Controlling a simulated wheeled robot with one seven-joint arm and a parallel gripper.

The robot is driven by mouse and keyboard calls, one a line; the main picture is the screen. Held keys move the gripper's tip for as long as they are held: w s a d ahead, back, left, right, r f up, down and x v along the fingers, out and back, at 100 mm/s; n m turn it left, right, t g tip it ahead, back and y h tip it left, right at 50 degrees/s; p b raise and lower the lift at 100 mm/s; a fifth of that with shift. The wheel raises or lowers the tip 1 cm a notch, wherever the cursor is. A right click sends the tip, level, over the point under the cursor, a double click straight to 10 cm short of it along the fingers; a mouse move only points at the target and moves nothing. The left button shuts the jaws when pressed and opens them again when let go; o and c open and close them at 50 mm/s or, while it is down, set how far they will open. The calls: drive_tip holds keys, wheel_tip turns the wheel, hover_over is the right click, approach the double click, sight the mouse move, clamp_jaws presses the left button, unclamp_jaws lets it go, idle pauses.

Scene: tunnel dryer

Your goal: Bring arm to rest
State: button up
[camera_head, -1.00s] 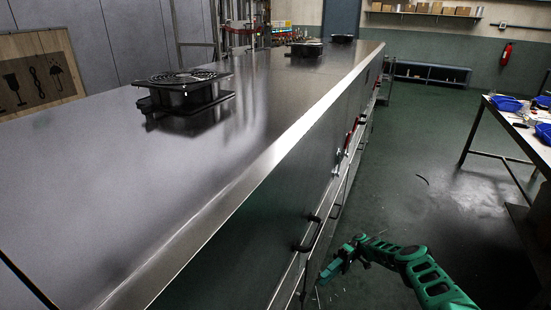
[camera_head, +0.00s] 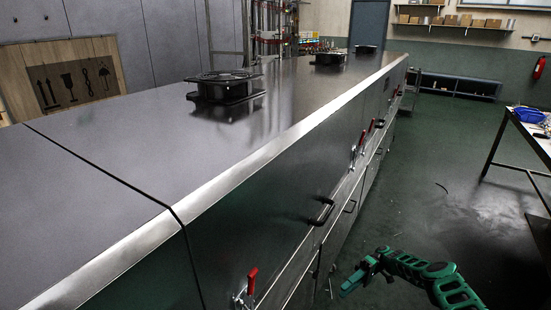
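My green arm reaches in from the lower right of the head view, bent at its middle joint. My gripper (camera_head: 351,288) is at its left end, low beside the side of the tunnel dryer (camera_head: 239,218). It appears apart from the dryer's side and I see nothing held in it. It is too small to tell whether its fingers are open or shut. The dryer is a long metal housing with black fans (camera_head: 223,87) on top. Its side has a black handle (camera_head: 322,211) and red-handled latches (camera_head: 252,281).
A table (camera_head: 541,150) with a blue bin (camera_head: 529,115) stands at the right. Green floor (camera_head: 425,175) lies open between it and the dryer. A low bench (camera_head: 460,82) and a fire extinguisher (camera_head: 539,68) are at the far wall. A wooden crate (camera_head: 104,48) is at the left.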

drive_tip(key=w+a+r+h, duration=0.1)
drive_tip(key=w+r+h, duration=0.15)
drive_tip(key=r, duration=0.65)
drive_tip(key=w+a+r+h, duration=0.15)
drive_tip(key=r+h, duration=0.25)
drive_tip(key=r, duration=0.4)
drive_tip(key=s+d+r+m+t+h, duration=0.1)
drive_tip(key=s+d+r+m+h, duration=0.15)
drive_tip(key=r, duration=0.55)
drive_tip(key=s+d+r+m+t+h, duration=0.1)
drive_tip(key=s+d+r+t+h, duration=0.15)
drive_tip(key=r, duration=0.65)
drive_tip(key=s+d+r+m+t+h, duration=0.1)
drive_tip(key=s+d+r+m+t, duration=0.2)
drive_tip(key=s+r, duration=0.4)
drive_tip(key=s+d+r+m+h, duration=0.2)
drive_tip(key=s+d+r, duration=0.4)
drive_tip(key=s, duration=0.3)
drive_tip(key=s+d+m+t, duration=0.2)
drive_tip(key=s+m+t, duration=0.2)
drive_tip(key=s, duration=1.5)
drive_tip(key=shift+s+m, duration=0.25)
drive_tip(key=shift+m, duration=0.3)
